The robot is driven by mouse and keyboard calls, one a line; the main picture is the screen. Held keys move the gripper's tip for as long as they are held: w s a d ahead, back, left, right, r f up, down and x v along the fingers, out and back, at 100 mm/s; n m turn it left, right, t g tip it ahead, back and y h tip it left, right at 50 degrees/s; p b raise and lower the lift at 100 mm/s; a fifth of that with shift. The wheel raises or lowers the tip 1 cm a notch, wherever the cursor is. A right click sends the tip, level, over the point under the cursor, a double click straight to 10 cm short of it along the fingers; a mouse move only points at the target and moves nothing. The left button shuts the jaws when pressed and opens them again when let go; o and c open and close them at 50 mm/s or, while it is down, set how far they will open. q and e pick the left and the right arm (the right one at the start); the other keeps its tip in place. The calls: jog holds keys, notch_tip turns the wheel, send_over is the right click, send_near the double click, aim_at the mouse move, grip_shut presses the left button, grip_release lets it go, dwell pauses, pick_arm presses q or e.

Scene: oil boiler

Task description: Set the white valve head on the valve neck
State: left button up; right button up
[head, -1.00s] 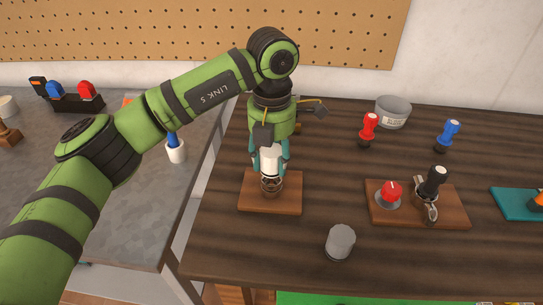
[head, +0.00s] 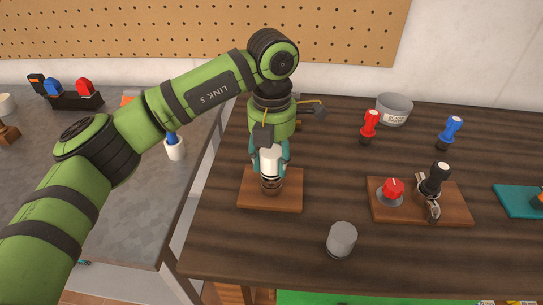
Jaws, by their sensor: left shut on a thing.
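The white valve head (head: 270,160) is in my left gripper (head: 270,161), in the middle of the head view. The gripper points down, with its teal fingers shut on both sides of the head. The metal valve neck (head: 271,186) stands upright on a small wooden board (head: 291,198) directly below. The head's lower end is right over the neck's top; I cannot tell whether it is seated on it or just above it. My right gripper is not in view.
A grey cylinder (head: 341,238) stands at the table's front. To the right, a wooden board (head: 455,213) bears a red knob (head: 392,190) and a black-handled part (head: 436,179). Red (head: 369,125) and blue-handled (head: 449,132) tools and a grey bowl (head: 394,109) stand behind.

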pick_arm(q)
jog(key=shift+f+b, duration=0.35)
jog(key=shift+f, duration=0.25)
jog(key=o, duration=1.2)
jog(key=shift+o, duration=0.2)
notch_tip(320, 180, up, 12)
jog(key=shift+r, duration=0.1)
